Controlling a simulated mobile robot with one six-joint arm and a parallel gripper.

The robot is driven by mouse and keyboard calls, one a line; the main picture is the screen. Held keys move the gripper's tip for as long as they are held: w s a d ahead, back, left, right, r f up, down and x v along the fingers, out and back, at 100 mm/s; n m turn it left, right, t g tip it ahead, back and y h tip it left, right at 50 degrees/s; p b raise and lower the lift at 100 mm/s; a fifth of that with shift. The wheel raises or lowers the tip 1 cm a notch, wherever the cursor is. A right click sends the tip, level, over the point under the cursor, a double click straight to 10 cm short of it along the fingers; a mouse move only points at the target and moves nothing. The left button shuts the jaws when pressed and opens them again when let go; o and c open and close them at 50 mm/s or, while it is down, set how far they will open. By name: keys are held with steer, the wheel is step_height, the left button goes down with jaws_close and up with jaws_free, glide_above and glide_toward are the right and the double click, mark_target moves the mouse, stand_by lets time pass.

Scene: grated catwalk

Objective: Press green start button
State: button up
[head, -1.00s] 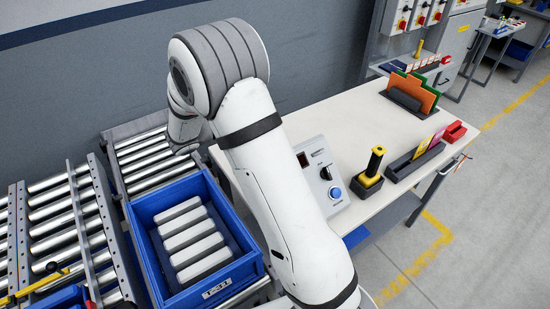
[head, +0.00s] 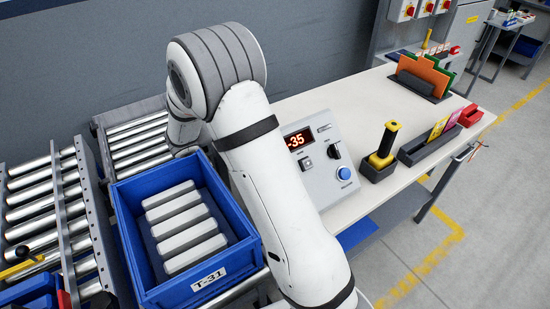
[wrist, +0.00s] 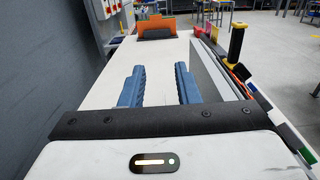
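A grey control box (head: 322,165) stands on the white table (head: 350,98), partly hidden behind my arm in the head view. It carries a display (head: 298,140) with red digits ending in "-35", a small grey button (head: 306,164), a black knob (head: 334,151) and a round blue button (head: 344,173). I see no green button on its visible face. My gripper (wrist: 159,87) shows in the wrist view, with two blue fingers spread apart and nothing between them. A grey slab-like side (wrist: 209,72), probably the box, is close to the right finger. The head view does not show the gripper.
A yellow-black handled tool in a holder (head: 381,152), a black tray (head: 424,144) and an orange folder rack (head: 422,77) stand on the table. A blue crate (head: 196,289) of pale bars sits by roller conveyors (head: 40,205). A wall runs behind.

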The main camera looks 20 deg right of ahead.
step_height(320, 180, down, 10)
steer(key=b, duration=0.8)
steer(key=shift+w+d+f+p, duration=0.15)
steer(key=shift+w+d, duration=0.1)
steer(key=shift+d, duration=1.05)
steer(key=shift+w+d+f+p, duration=0.1)
steer(key=shift+w+d, duration=0.1)
steer(key=shift+d, duration=1.05)
steer(key=shift+w+d+f+p, duration=0.15)
steer(key=shift+w+d, duration=0.1)
steer(key=shift+d, duration=1.05)
steer(key=shift+c, duration=0.3)
jaws_close()
